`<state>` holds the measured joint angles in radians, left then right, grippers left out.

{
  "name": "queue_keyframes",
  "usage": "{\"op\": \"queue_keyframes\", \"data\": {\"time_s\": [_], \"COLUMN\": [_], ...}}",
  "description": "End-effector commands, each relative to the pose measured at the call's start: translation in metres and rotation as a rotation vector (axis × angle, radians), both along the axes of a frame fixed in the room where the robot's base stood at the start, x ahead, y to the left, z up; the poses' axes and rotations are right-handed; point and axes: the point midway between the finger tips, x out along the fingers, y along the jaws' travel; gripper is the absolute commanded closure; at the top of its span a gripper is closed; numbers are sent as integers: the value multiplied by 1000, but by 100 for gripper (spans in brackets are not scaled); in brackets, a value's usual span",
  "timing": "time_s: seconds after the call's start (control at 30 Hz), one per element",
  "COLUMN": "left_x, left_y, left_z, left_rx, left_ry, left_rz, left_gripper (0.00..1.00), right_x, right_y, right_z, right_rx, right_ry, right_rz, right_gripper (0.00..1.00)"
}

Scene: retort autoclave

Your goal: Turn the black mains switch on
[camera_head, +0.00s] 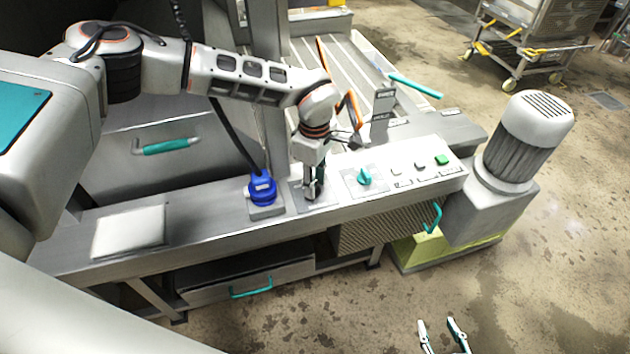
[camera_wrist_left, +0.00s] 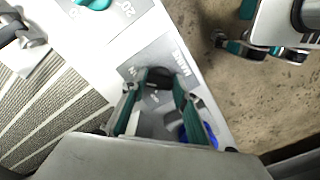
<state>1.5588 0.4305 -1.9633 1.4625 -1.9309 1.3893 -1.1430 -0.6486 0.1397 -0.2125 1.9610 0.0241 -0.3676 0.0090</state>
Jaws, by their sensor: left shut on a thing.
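The black mains switch (camera_wrist_left: 158,76) sits on a grey plate marked MAINS in the left wrist view. My left gripper (camera_wrist_left: 156,88) is shut on this switch, with one finger on either side of it. In the head view my left gripper (camera_head: 313,192) points down onto the panel and hides most of the switch. The switch's exact angle is hard to read. My right gripper (camera_head: 438,322) is low in the head view, over the floor, with its fingers apart and nothing between them.
A blue plug (camera_head: 262,188) stands on the control panel (camera_head: 228,222) just left of my left gripper. A teal knob (camera_head: 364,177) and several buttons, one green (camera_head: 441,160), lie to its right. A motor (camera_head: 528,130) stands beyond the panel's right end.

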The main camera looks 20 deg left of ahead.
Motion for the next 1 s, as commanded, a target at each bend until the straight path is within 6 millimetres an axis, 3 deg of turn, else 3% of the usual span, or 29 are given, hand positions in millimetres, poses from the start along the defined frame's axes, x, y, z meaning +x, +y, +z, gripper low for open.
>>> {"op": "queue_keyframes", "data": {"time_s": [0.33,0.37,0.4,0.77,1.0], "left_x": [0,0,0,0,2], "left_y": [0,0,0,0,0], "left_z": [0,0,0,1,31], "left_rx": [1,1,1,0,0], "left_ry": [-1,-1,-1,-1,-5], "left_rz": [-4,-4,-4,-3,-2], "left_gripper": [92,63,54,54,54], "right_x": [0,0,0,0,0], "right_y": [0,0,0,-2,-1], "right_z": [1,1,1,0,0], "right_rx": [1,1,1,-4,-2], "right_ry": [-2,-2,-2,0,-1], "right_rz": [0,0,0,1,0], "right_gripper": [60,60,60,60,60]}}
